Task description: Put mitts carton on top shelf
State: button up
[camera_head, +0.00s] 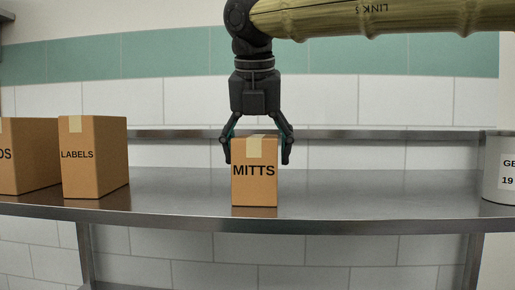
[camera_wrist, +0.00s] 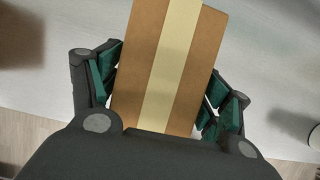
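The mitts carton (camera_head: 254,188) is a brown box with pale tape on top and MITTS on its front. It stands upright on the metal shelf (camera_head: 170,214), near the front edge. My gripper (camera_head: 257,158) points straight down over it, one finger on each side of its upper part. In the wrist view the taped carton top (camera_wrist: 165,65) lies between the green finger pads of my gripper (camera_wrist: 166,82). The pads are very close to the carton's sides; I cannot tell whether they press on it. The carton's underside is hidden.
A labels carton (camera_head: 93,160) stands on the same shelf to the left, with another carton (camera_head: 28,160) beside it at the picture's edge. A grey-white container (camera_head: 498,170) stands at the far right. The shelf is clear on both sides of the mitts carton.

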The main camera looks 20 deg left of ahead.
dwell(0.3)
jog(key=b+v, duration=0.2)
jog(key=v, duration=1)
jog(key=shift+r, duration=0.1)
jog(key=shift+d, duration=0.1)
